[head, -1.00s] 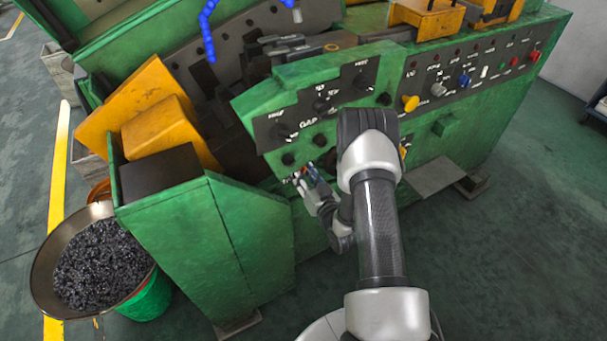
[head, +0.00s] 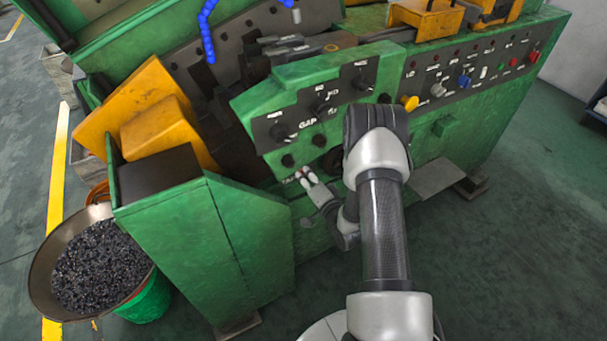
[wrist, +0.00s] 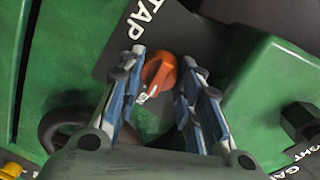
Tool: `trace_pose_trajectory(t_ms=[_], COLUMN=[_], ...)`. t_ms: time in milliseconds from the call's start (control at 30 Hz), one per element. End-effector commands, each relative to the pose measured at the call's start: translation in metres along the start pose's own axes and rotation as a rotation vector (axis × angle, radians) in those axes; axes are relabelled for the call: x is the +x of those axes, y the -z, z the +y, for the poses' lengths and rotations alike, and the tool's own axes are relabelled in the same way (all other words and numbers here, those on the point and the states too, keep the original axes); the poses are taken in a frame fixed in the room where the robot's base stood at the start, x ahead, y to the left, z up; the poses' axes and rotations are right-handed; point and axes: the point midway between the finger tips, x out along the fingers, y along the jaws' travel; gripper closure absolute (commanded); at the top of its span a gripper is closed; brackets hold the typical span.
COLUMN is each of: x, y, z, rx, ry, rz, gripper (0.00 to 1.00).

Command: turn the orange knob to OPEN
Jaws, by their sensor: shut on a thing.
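The orange knob (wrist: 159,72) sits on a dark plate lettered "TAP" in the wrist view, with small white lettering just below it. It lies between the two blue-grey fingers of my gripper (wrist: 165,62), which is shut on it. The left finger is close against the knob in this view. In the head view my gripper (head: 304,178) is at the lower front of the green machine (head: 255,225), and the knob is mostly hidden there. I cannot read which mark the knob points to.
A panel with black knobs (head: 280,131) is above my gripper. A yellow knob (head: 410,103) and several buttons are to the right. A round pan of dark pieces (head: 45,290) stands at the left. Floor at the right is open.

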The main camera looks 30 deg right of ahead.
Motion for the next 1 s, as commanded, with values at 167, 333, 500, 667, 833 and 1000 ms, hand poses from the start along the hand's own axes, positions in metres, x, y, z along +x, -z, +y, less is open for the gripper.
trace_pose_trajectory(t_ms=[167, 333, 500, 667, 833, 1000], x=[0.0001, 0.0001, 0.0001, 0.0002, 0.0002, 0.0002], y=[0.0002, 0.0002, 0.0002, 0.0002, 0.0002, 0.0002], z=[-0.0001, -0.0001, -0.0001, -0.0002, -0.0002, -0.0002], rx=[0.089, 0.138, 0.159, 0.162, 0.161, 0.161], ry=[0.002, 0.003, 0.004, 0.004, 0.004, 0.004], rz=[-0.006, -0.01, -0.011, -0.012, -0.012, -0.011], gripper=[0.91, 0.91, 0.91, 0.91, 0.91, 0.59])
